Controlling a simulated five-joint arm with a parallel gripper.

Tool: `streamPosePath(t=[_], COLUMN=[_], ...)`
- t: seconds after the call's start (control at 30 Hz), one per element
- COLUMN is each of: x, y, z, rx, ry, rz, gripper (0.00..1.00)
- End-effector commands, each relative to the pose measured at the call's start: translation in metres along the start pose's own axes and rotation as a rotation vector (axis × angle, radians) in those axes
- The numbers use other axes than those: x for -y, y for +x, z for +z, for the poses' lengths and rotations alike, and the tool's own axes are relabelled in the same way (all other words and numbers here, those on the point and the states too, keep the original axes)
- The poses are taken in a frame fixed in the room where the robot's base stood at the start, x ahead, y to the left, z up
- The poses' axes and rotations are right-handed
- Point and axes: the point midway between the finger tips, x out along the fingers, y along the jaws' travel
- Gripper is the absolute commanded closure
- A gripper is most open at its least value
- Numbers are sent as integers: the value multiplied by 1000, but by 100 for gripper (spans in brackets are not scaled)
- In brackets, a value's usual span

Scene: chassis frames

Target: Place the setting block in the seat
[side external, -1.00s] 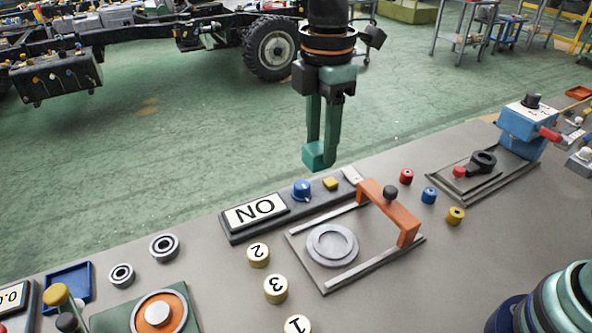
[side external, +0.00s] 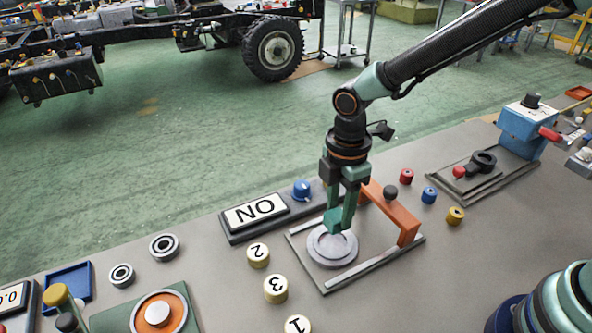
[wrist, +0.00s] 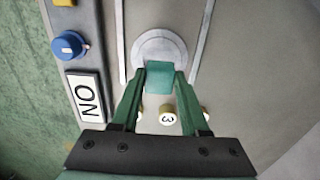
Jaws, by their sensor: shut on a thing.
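The setting block, a small teal block (side external: 338,222), is between the fingertips of my gripper (side external: 343,208), which is shut on it and points down. In the wrist view the block (wrist: 159,78) spans the gap between the green fingers (wrist: 160,92). The seat, a round grey ringed disc (side external: 331,249), lies on a flat plate between two light rails. The block overlaps the far part of the seat in the side view and its near edge in the wrist view (wrist: 160,45). I cannot tell whether the block touches the seat.
An orange bridge with a dark knob (side external: 405,222) stands over the plate's right side, close to my gripper. A panel with an ON sign (side external: 257,212) and blue knob (side external: 302,190) lies to the left. Numbered discs (side external: 275,289) stand in front. Small coloured cylinders (side external: 429,195) stand right.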

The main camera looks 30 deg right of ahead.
Motion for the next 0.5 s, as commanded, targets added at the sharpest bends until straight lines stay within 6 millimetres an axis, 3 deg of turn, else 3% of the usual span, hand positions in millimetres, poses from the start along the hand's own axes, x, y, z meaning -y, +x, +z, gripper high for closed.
streamPosePath(t=[0.5], x=[0], y=[51], z=[0], rx=[0], ry=[0], rz=[0], gripper=[100])
